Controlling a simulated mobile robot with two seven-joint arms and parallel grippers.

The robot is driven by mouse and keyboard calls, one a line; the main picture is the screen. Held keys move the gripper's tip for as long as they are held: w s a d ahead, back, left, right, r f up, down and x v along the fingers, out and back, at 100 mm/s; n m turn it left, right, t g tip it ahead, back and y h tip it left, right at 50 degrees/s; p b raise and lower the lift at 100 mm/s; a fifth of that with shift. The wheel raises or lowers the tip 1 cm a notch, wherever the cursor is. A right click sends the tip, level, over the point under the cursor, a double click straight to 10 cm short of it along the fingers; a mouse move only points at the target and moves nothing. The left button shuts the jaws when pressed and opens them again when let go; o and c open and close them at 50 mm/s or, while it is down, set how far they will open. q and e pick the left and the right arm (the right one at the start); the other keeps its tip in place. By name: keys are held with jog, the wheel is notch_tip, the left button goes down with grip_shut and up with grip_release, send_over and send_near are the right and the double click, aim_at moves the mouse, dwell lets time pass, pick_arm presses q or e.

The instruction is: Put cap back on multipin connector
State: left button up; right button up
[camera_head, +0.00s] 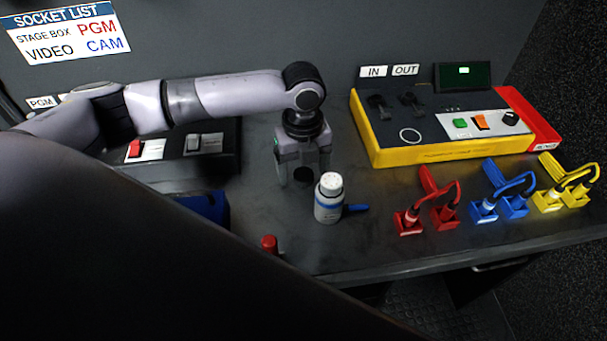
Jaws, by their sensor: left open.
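My left gripper (303,178) points down at the middle of the table, just behind and left of the white bottle. Its fingers are apart. A small dark round thing (303,175) shows between or behind the fingers; I cannot tell whether it is the cap, the connector or part of the gripper. No multipin connector or cap can be made out for certain. My right gripper is not in view.
A white bottle (328,200) stands close to the gripper, with a blue piece (355,208) beside it. A red-topped item (268,243) is near the front edge. A yellow panel (440,153) and red (444,212), blue (512,205) and yellow (578,188) cable blocks stand right.

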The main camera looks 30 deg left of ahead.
aim_at(303, 174)
pick_arm(q)
jog(key=shift+f, duration=0.1)
jog(key=c, duration=1.1)
notch_tip(303, 174, up, 20)
jog(key=p, duration=0.1)
dwell(0.3)
